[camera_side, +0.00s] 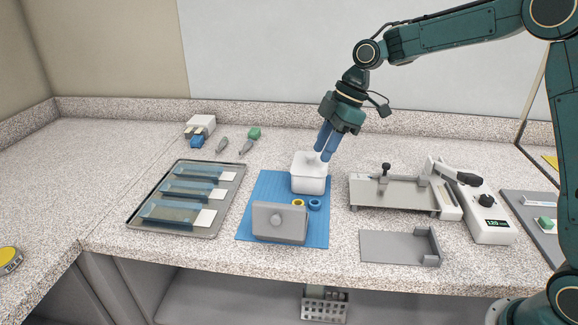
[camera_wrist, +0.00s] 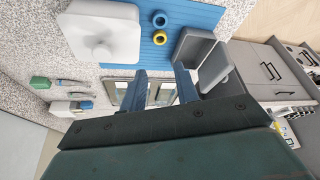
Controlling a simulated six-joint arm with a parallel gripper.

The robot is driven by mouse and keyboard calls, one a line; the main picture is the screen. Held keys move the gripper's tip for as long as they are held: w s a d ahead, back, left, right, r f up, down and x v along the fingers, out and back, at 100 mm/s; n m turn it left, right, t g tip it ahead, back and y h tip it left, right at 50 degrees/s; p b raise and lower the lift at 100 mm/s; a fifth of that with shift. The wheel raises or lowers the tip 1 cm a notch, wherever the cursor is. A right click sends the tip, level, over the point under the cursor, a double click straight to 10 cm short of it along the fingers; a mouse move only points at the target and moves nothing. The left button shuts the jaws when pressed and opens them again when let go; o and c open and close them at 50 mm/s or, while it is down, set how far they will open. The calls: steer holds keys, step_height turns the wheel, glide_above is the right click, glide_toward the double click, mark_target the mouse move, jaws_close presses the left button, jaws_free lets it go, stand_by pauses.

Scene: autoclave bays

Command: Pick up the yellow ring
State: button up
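The yellow ring (camera_side: 298,203) lies flat on the blue mat (camera_side: 259,200), right beside a blue ring (camera_side: 315,204). In the wrist view the yellow ring (camera_wrist: 160,37) is in plain sight above the fingers, with the blue ring (camera_wrist: 160,18) just beyond it. My gripper (camera_side: 324,155) points down over the white box, behind and above the rings. In the wrist view its two blue fingers (camera_wrist: 159,76) stand apart with nothing held between them.
A white box (camera_side: 309,180) stands at the mat's back right. A metal tray with pouches (camera_side: 136,222) lies left. A grey slide-like fixture (camera_side: 393,192) and a white device (camera_side: 488,222) stand right.

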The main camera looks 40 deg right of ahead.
steer(key=shift+x, duration=4.3)
steer(key=shift+a+f, duration=0.1)
steer(key=shift+x, duration=2.5)
steer(key=shift+s, duration=0.1)
steer(key=shift+c, duration=0.2)
steer(key=c, duration=0.6)
